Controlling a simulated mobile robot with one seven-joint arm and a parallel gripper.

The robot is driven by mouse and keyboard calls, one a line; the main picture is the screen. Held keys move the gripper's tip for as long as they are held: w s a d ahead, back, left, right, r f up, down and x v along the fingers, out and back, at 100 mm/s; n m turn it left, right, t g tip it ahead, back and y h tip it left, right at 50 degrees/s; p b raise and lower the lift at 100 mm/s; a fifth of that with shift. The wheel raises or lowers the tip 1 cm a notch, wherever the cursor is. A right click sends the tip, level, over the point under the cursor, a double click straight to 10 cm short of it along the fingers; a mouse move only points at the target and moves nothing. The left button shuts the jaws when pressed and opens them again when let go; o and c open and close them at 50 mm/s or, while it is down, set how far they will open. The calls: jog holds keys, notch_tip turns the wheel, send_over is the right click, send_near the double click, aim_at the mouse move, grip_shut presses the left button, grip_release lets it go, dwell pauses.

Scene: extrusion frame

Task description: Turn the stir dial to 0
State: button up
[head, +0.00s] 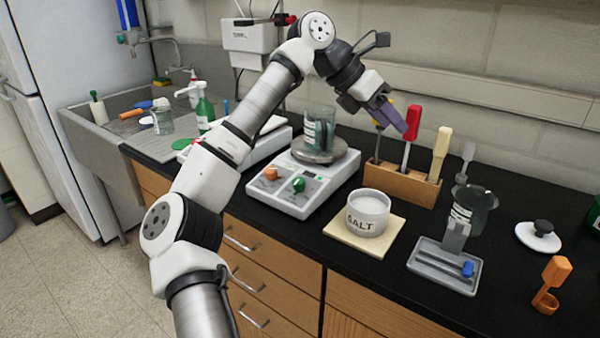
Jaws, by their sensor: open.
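A white hotplate stirrer (318,188) stands on the black bench. Its sloped front carries an orange dial (271,174) on the left and a green dial (298,184) on the right. The labels are too small to read, so I cannot tell which is the stir dial or where either points. A glass beaker (319,130) stands on the round plate. My gripper (393,125) is open, above and right of the stirrer, close to the upright tool handles. It is well apart from both dials, and I see nothing held in it.
A wooden rack (403,185) holds a red handle (412,120) and a cream handle (441,150) beside my gripper. A salt jar (367,214) sits on a pale board in front. A grey tray (443,266) stands to its right. My arm crosses above the bench's left part.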

jog(key=w+a+f+n+y, duration=0.1)
jog(key=w+a+f+y, duration=0.1)
jog(key=a+y, duration=0.15)
jog(key=w+a+f+n+y, duration=0.1)
jog(key=w+a+f+y, duration=0.15)
jog(key=a, duration=0.25)
jog(key=n+y, duration=0.2)
jog(key=y, duration=0.2)
send_near(300, 179)
jog(key=f, duration=0.3)
jog(key=f+p, duration=0.1)
jog(key=f, duration=0.5)
jog(key=shift+a+f, duration=0.2)
jog(key=shift+a, duration=0.15)
jog(key=shift+c, duration=0.2)
jog(key=c, duration=0.9)
jog(key=shift+c, duration=0.2)
